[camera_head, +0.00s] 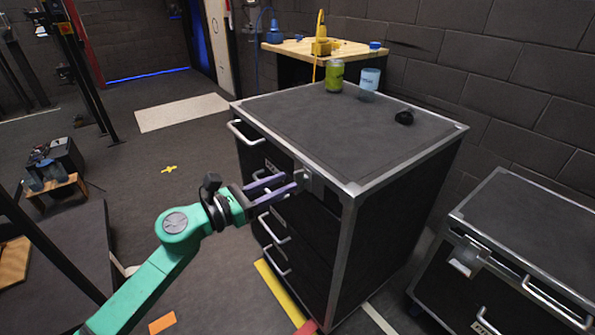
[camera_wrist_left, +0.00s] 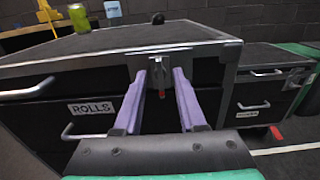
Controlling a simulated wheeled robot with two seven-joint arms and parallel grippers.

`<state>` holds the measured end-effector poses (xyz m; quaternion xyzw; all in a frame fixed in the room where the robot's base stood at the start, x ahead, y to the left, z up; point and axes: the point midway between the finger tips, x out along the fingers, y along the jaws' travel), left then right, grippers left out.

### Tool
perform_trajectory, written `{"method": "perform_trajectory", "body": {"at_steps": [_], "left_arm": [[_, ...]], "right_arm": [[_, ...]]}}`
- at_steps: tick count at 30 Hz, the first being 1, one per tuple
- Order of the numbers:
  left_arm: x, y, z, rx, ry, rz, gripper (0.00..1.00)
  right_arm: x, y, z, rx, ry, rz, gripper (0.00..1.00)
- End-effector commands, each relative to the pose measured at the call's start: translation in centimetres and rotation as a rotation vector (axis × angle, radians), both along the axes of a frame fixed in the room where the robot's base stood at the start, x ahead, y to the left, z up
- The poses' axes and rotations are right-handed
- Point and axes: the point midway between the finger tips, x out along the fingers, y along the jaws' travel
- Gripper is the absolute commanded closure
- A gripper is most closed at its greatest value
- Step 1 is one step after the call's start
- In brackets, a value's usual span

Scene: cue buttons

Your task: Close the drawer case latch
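The black drawer case (camera_head: 345,130) with metal edges stands in the middle of the head view. Its silver latch (camera_head: 312,181) is on the front face near the top right corner. The latch also shows in the left wrist view (camera_wrist_left: 159,72), with a small red part below it. My left gripper (camera_head: 291,181) is at the front of the case with its purple fingers pointing at the latch. In the left wrist view its fingers (camera_wrist_left: 160,78) are apart, one on each side of the latch. I cannot tell whether they touch it. My right gripper is not in view.
A green can (camera_head: 334,76), a clear blue-labelled jar (camera_head: 369,80) and a small black object (camera_head: 404,117) stand on the case. Drawer handles (camera_head: 277,230) stick out of its front. A second black case (camera_head: 530,235) stands at the right. The floor at left is partly clear.

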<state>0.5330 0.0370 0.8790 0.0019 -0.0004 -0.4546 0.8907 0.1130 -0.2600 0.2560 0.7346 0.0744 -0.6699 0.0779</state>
Motion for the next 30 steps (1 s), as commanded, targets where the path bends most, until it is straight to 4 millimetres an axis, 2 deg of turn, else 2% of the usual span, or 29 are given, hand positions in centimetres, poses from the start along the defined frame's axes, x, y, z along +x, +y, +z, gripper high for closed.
{"method": "perform_trajectory", "body": {"at_steps": [3,6,15,16,18,19,30], "left_arm": [[1.6,-2.2,0.3,-0.004,0.000,0.000,0.60],[2.4,-3.3,0.1,-0.002,0.001,0.001,0.60],[2.7,-3.7,-0.1,0.000,0.002,0.001,0.60],[2.7,-3.7,-0.1,-0.001,0.002,0.001,0.68],[2.7,-3.7,-0.1,-0.001,0.002,0.001,0.94],[2.7,-3.7,-0.1,-0.001,0.002,0.001,1.00],[2.7,-3.7,-0.2,-0.007,0.015,0.001,1.00]], "right_arm": [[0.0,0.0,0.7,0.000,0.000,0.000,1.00],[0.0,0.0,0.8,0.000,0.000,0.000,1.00],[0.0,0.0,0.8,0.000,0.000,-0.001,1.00],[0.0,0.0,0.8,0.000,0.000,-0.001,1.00],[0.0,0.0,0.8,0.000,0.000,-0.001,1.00],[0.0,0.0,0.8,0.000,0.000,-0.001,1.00],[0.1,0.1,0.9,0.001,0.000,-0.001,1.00]]}}
